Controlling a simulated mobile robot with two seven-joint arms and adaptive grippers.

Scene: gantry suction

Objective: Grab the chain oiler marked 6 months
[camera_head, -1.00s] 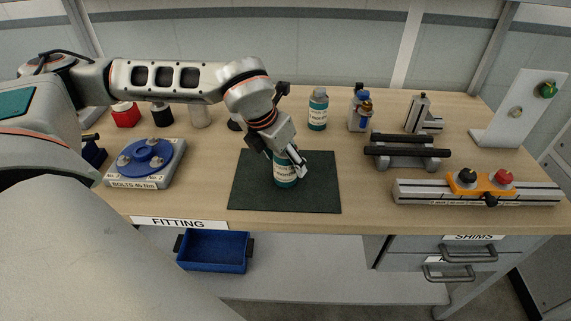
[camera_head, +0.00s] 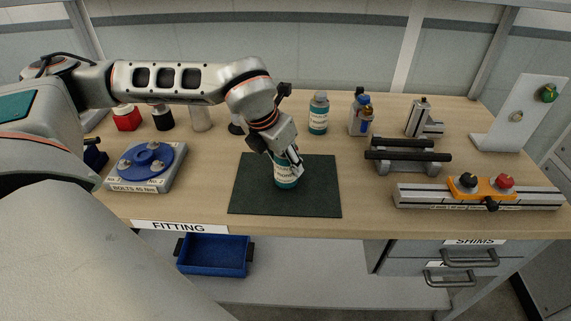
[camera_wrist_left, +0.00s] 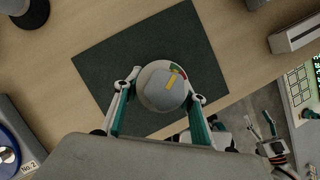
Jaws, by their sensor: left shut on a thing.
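A teal bottle with a pale label (camera_head: 286,178) stands upright on the dark green mat (camera_head: 318,190); its label is too small to read. My left gripper (camera_head: 288,158) is shut on this bottle near its top. In the left wrist view the bottle's grey cap (camera_wrist_left: 163,88) shows from above, between the two fingers of my left gripper (camera_wrist_left: 160,100). A second teal bottle with a grey cap and white label (camera_head: 318,115) stands behind the mat, apart from the gripper. Its marking cannot be read either.
A blue-topped bolt fixture (camera_head: 148,160) is left of the mat. A grey stand with black bars (camera_head: 405,155) and a rail with an orange clamp (camera_head: 480,190) are at right. Blue-capped bottles (camera_head: 360,115) stand behind. A blue bin (camera_head: 214,254) sits below the table edge.

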